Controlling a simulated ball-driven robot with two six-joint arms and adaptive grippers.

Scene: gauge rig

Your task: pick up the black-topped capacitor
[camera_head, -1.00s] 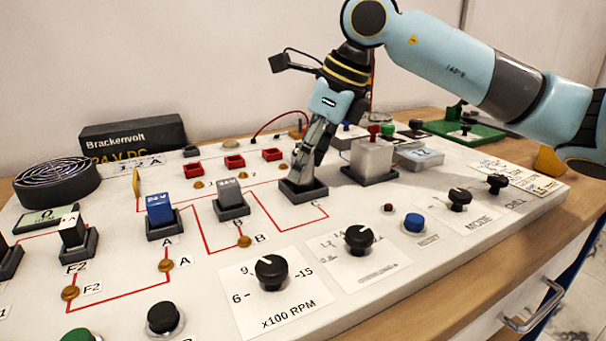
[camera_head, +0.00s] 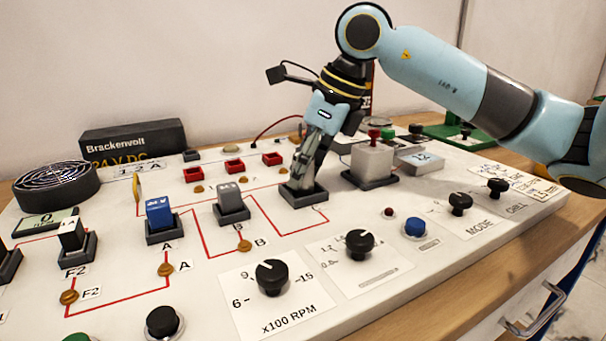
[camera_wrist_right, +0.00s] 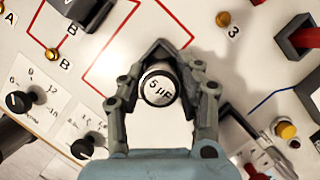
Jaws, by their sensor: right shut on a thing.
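A round capacitor (camera_wrist_right: 158,86) sits between my right fingers in the right wrist view. Its end face is pale, reads "5 µF" and has a black rim. My right gripper (camera_wrist_right: 160,90) is shut on it, one finger on each side. In the head view the right gripper (camera_head: 304,180) points down into the dark square socket (camera_head: 304,196) by the mark C, and its fingers hide the capacitor there. I cannot tell whether the capacitor is still seated in the socket. My left gripper is not in view.
A blue block (camera_head: 159,213) and a grey block (camera_head: 229,199) stand in sockets to the left. A pale box with a red top (camera_head: 372,160) stands close on the right. Black knobs (camera_head: 271,277) line the panel's front.

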